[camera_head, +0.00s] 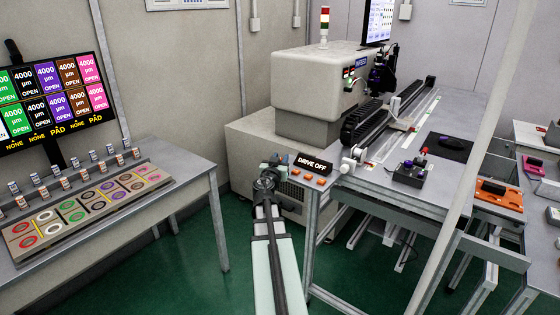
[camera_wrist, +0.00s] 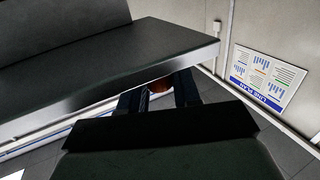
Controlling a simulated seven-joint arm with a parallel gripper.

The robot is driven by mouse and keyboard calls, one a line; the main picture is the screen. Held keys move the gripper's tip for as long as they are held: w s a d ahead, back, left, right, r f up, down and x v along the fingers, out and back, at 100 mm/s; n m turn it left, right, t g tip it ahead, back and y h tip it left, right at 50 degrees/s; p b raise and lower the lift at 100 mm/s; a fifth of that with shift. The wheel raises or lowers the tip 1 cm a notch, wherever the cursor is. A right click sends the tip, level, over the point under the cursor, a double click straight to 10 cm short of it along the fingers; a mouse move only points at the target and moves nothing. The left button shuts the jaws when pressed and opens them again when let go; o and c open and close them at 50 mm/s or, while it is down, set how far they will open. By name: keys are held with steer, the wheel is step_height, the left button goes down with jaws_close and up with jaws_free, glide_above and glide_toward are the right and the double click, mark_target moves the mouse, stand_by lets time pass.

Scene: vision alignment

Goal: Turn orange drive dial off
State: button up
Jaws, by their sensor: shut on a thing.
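A black sign (camera_head: 311,164) reading "DRIVE OFF" stands at the near left corner of the machine table. Small orange controls (camera_head: 308,177) sit in a row just below it. My gripper (camera_head: 272,164) is at the left end of this row, and my arm hides part of that spot.
The grey machine table (camera_head: 440,192) lies right of my gripper, with a black joystick box (camera_head: 410,174) on it. A beige machine (camera_head: 305,80) stands behind. A table with coloured rings (camera_head: 85,210) is at left. Green floor is open between them.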

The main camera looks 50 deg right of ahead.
steer(key=shift+n+t+y, duration=0.8)
steer(key=shift+n+t, duration=0.3)
steer(key=shift+t, duration=0.4)
steer(key=o, duration=0.9)
steer(key=shift+r, duration=0.15)
steer(key=shift+r, duration=4.85)
steer(key=shift+o, duration=0.3)
